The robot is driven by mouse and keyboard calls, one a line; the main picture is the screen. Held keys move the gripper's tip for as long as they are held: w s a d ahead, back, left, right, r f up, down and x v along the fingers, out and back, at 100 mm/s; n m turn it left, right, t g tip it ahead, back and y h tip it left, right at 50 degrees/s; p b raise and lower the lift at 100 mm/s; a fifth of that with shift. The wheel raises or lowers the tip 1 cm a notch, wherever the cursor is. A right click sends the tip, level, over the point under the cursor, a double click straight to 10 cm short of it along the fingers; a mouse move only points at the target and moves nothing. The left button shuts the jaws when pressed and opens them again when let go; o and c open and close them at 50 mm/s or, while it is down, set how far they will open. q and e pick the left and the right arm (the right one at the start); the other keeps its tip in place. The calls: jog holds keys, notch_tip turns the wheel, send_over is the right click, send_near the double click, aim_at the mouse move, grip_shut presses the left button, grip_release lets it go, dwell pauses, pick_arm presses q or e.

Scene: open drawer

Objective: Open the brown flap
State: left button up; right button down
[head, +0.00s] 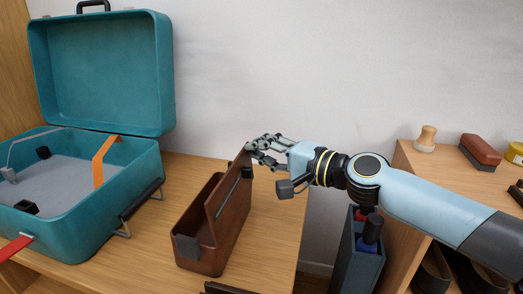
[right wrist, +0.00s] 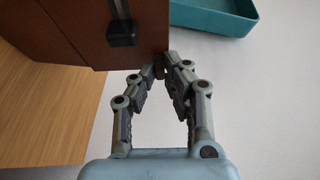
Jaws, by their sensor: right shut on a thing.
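The brown box (head: 228,238) stands on the wooden table, long and narrow, with a grey clasp piece on its near end. Its brown flap (head: 226,187) stands up steeply from the box, and a dark gap shows beside it. My right gripper (head: 250,149) is at the flap's far upper corner, with its fingers closed on the edge. In the right wrist view the fingertips (right wrist: 164,66) meet at the lower corner of the brown panel (right wrist: 85,28), beside a black catch (right wrist: 122,34). The exact contact is partly hidden. My left gripper is not in view.
An open teal suitcase (head: 141,199) stands to the left, with its lid (head: 100,75) up. A dark bin (head: 353,258) stands right of the table, below my right arm. A wooden shelf (head: 440,180) at right holds a stamp (head: 426,138) and a brown brush (head: 480,150).

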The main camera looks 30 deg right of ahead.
jog(key=shift+s+f, duration=0.15)
jog(key=shift+f, duration=0.35)
jog(key=c, duration=1.7)
grip_release()
jog(key=o, duration=0.3)
jog(key=shift+r, duration=0.1)
jog(key=shift+r, duration=0.15)
notch_tip(320, 180, up, 10)
